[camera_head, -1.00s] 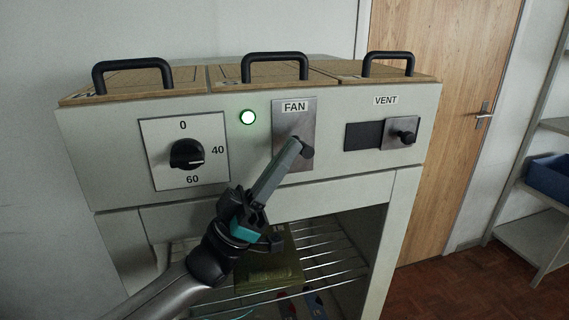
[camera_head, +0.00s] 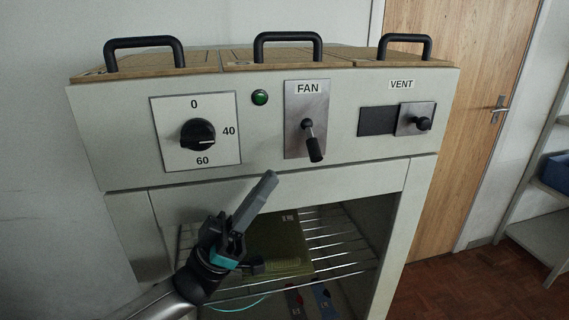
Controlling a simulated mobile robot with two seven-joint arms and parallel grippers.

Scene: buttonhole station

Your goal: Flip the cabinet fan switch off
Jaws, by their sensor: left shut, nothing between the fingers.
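The fan switch (camera_head: 313,143) is a black lever on a grey metal plate under the FAN label on the cabinet (camera_head: 260,172) front. Its lever points down. The round green lamp (camera_head: 260,97) left of the plate is dark. My left gripper (camera_head: 268,180) is shut and empty, below and left of the switch and apart from it, in front of the cabinet's lower opening. My right gripper is not in view.
A dial (camera_head: 198,134) is at the left of the panel and a vent slider (camera_head: 420,123) at the right. Black handles stand on the cabinet top. Below, a wire rack (camera_head: 340,248) holds a dark green item (camera_head: 280,240). A wooden door (camera_head: 470,90) is at the right.

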